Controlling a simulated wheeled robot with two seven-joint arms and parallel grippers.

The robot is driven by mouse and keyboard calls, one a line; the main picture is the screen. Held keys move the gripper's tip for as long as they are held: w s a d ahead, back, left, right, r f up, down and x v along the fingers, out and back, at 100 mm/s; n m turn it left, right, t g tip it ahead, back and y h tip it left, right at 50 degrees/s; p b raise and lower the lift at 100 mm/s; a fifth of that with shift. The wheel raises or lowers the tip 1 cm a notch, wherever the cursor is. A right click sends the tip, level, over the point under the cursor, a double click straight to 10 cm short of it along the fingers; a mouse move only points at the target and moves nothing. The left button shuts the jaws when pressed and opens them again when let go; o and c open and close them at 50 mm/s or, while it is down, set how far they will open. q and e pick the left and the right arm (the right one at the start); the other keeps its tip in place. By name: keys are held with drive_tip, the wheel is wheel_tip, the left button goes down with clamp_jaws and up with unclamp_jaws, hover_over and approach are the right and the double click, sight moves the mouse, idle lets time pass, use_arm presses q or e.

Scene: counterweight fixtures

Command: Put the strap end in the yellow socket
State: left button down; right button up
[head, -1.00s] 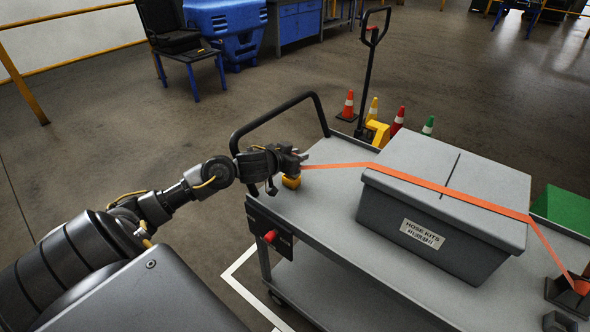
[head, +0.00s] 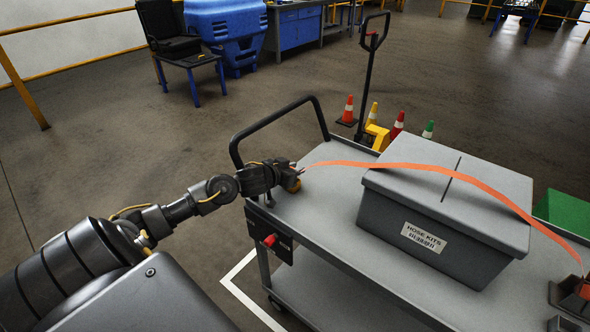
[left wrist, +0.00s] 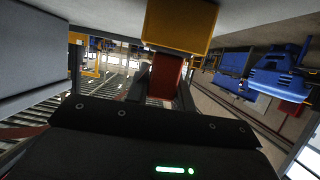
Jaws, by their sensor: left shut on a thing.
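My left gripper (head: 293,176) is shut on the strap end at the left end of the cart top. The orange strap (head: 412,167) runs from it in a loose arch over the grey box to a dark holder (head: 570,298) at the right. The yellow socket (head: 296,187) is at the gripper's fingertips, mostly hidden by them. In the left wrist view the yellow socket (left wrist: 180,24) is at the top, and the reddish strap end (left wrist: 165,75) lines up just below it. I cannot tell whether the end is inside. My right gripper is not in view.
The grey hose kits box (head: 450,200) stands on the grey cart (head: 320,205). The cart's black handle (head: 270,122) rises behind my gripper. A red knob (head: 270,240) is on the cart's side. A green box (head: 562,212) is at the right. Cones stand beyond.

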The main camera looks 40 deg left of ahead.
use_arm(q)
drive_tip(key=c, duration=1.2)
unclamp_jaws()
drive_tip(key=shift+f, duration=0.1)
drive_tip(key=shift+s, duration=0.1)
drive_tip(key=v, duration=1.2)
drive_tip(key=shift+p, duration=0.3)
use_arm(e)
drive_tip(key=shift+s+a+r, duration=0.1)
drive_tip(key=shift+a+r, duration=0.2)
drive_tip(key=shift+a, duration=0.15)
